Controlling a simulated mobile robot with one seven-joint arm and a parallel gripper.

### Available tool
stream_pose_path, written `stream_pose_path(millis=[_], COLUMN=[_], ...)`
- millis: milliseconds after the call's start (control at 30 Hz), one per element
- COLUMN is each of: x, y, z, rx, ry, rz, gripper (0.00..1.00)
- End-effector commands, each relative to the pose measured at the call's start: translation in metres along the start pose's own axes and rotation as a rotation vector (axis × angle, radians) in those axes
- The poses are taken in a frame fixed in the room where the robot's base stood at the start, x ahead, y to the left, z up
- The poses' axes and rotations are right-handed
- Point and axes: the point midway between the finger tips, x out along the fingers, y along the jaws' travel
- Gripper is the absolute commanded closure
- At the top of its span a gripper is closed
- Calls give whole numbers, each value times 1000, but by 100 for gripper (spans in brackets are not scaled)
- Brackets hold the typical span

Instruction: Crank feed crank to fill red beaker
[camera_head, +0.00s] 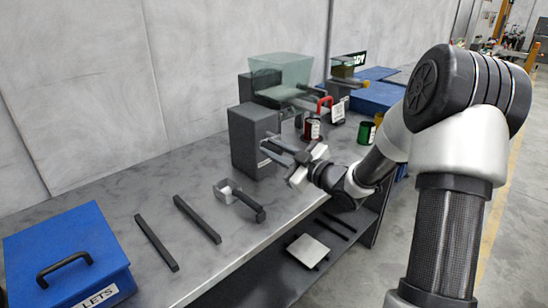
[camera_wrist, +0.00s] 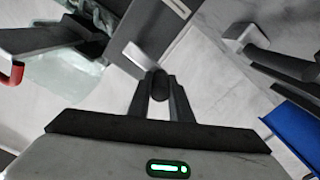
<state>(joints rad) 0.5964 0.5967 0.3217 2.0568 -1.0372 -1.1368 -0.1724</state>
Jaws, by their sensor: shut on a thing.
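My gripper (camera_head: 287,152) reaches in from the right at the front of a dark grey box (camera_head: 252,140). In the wrist view my gripper (camera_wrist: 160,92) is shut on the dark knob (camera_wrist: 160,84) of the feed crank. The crank's pale metal arm (camera_wrist: 139,57) runs from the knob toward the grey box (camera_wrist: 152,28). The red beaker (camera_head: 312,128) stands upright on the bench behind my gripper, under a chute with a red handle (camera_head: 324,103). Its contents cannot be made out. A clear greenish hopper (camera_head: 280,70) sits above.
A green beaker (camera_head: 366,133) stands farther right. A metal scoop with a black handle (camera_head: 240,196), two dark bars (camera_head: 197,219) and a blue box (camera_head: 68,260) lie along the near bench. Bare bench separates them. A wall runs behind.

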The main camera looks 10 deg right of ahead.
Motion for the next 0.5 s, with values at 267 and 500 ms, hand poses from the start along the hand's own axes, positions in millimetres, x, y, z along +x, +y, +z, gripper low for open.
stream_pose_path(millis=[267,500], x=[0,0], y=[-3,-2], z=[5,5], rx=[-77,-88], ry=[-1,-2], rz=[0,1], gripper=[100,100])
